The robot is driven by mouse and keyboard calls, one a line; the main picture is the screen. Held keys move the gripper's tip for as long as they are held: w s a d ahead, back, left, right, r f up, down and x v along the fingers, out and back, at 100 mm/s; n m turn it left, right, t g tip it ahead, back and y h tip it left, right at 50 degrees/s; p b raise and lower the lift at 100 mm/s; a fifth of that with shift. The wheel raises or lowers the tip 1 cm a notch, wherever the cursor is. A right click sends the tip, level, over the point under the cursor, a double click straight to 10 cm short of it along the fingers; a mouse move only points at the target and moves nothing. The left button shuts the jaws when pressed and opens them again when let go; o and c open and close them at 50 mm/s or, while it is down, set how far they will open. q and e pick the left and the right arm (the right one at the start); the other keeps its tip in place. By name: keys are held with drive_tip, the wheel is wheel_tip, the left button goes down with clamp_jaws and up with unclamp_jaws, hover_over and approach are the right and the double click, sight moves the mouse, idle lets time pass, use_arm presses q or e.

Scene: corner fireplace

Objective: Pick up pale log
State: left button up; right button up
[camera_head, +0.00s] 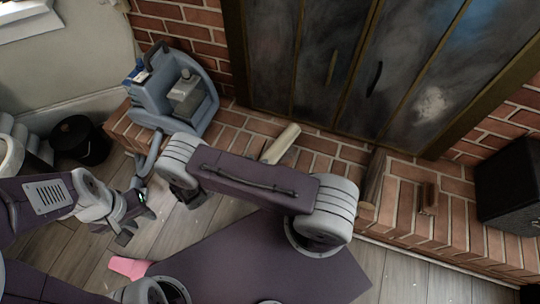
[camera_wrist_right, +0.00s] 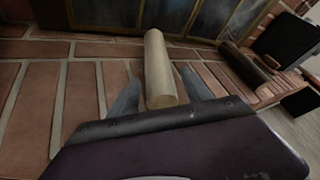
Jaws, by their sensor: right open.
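The pale log (camera_head: 281,143) lies on the brick hearth in front of the fireplace doors, partly hidden by my right arm in the head view. In the right wrist view the pale log (camera_wrist_right: 158,62) points away from me, its cut end nearest. My right gripper (camera_wrist_right: 160,88) is open, with one finger on each side of the log's near end; I cannot tell whether they touch it. In the head view the right gripper is hidden behind my arm. My left gripper (camera_head: 130,218) is over the wooden floor at left, away from the log; its opening is unclear.
A darker log (camera_head: 374,180) lies on the hearth to the right, also in the wrist view (camera_wrist_right: 246,66). A small brown object (camera_head: 428,197) is beside it. A blue-grey machine (camera_head: 170,90) stands on the hearth's left, a black box (camera_head: 508,190) at right. Something pink (camera_head: 128,267) is low left.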

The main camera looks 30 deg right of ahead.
sight(271, 154)
drive_tip(key=shift+s+a+f, duration=0.15)
drive_tip(key=shift+a+f, duration=0.05)
drive_tip(key=shift+f, duration=0.55)
drive_tip(key=shift+a, duration=0.1)
drive_tip(key=b+x, duration=0.2)
drive_tip(key=x, duration=0.1)
drive_tip(key=shift+d+f, duration=0.15)
drive_tip(key=shift+d, duration=0.3)
drive_tip(key=b+x, duration=0.2)
drive_tip(key=x, duration=0.1)
drive_tip(key=b+x, duration=0.1)
drive_tip(key=b, duration=0.1)
drive_tip(key=shift+w+d+f, duration=0.2)
drive_tip(key=shift+w+d, duration=0.05)
drive_tip(key=shift+w, duration=0.1)
drive_tip(key=shift+d, duration=0.25)
use_arm(q)
wheel_tip(271, 154, down, 7)
drive_tip(key=shift+f, duration=0.15)
use_arm(e)
drive_tip(key=shift+w+r, duration=0.1)
drive_tip(key=shift+r, duration=0.05)
clamp_jaws()
